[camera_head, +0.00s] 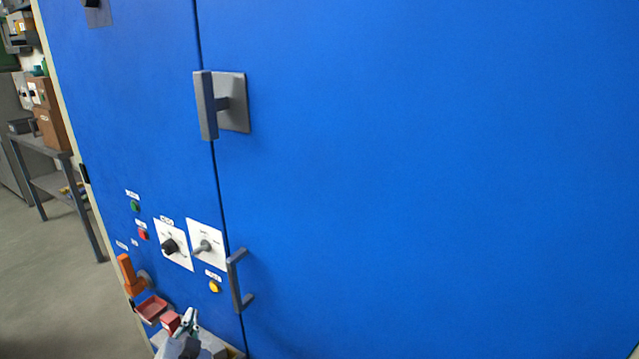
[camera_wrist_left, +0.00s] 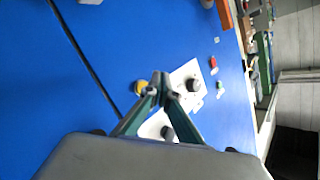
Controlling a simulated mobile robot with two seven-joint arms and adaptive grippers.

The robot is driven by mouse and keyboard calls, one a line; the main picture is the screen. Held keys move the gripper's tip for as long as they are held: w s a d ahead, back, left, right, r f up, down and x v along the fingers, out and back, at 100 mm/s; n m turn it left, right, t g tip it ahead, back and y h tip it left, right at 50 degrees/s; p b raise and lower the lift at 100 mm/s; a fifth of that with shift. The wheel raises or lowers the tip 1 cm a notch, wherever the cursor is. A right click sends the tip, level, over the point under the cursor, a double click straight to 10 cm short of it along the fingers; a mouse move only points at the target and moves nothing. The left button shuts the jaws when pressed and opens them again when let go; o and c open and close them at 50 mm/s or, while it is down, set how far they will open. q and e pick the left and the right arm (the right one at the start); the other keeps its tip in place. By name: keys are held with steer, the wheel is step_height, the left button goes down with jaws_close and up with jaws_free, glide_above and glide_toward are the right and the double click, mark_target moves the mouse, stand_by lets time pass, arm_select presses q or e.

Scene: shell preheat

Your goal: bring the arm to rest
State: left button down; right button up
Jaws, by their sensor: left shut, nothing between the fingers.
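My left gripper (camera_head: 190,318) is at the bottom of the head view, in front of the lower part of the blue cabinet (camera_head: 420,150). Its fingers are shut and empty. In the left wrist view the closed fingertips (camera_wrist_left: 160,86) appear over the panel, between a yellow button (camera_wrist_left: 141,87) and a dark rotary knob (camera_wrist_left: 193,85). A second knob (camera_wrist_left: 168,132) is partly behind the fingers. I cannot tell how far the tips are from the panel. My right gripper is in neither view.
The cabinet carries a grey latch handle (camera_head: 207,105), a bar handle (camera_head: 237,280) and an orange lever (camera_head: 128,272). A red tray (camera_head: 151,309) and a red block (camera_head: 170,322) are close to the gripper. A workbench (camera_head: 50,165) stands at left beyond open floor.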

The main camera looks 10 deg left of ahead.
arm_select(q)
steer(key=s+d+f+g+h, duration=0.2)
steer(key=s+d+f+h, duration=0.2)
steer(key=s+d+f, duration=0.4)
steer(key=s+d+f+m+g+h, duration=0.1)
steer(key=s+d+f+h, duration=0.3)
steer(key=s+d+f, duration=0.4)
steer(key=s+f+g, duration=0.1)
steer(key=s+f, duration=0.2)
steer(key=s, duration=0.3)
steer(key=shift+d+f+h, duration=0.15)
steer(key=shift+f+h, duration=0.1)
steer(key=shift+h, duration=0.05)
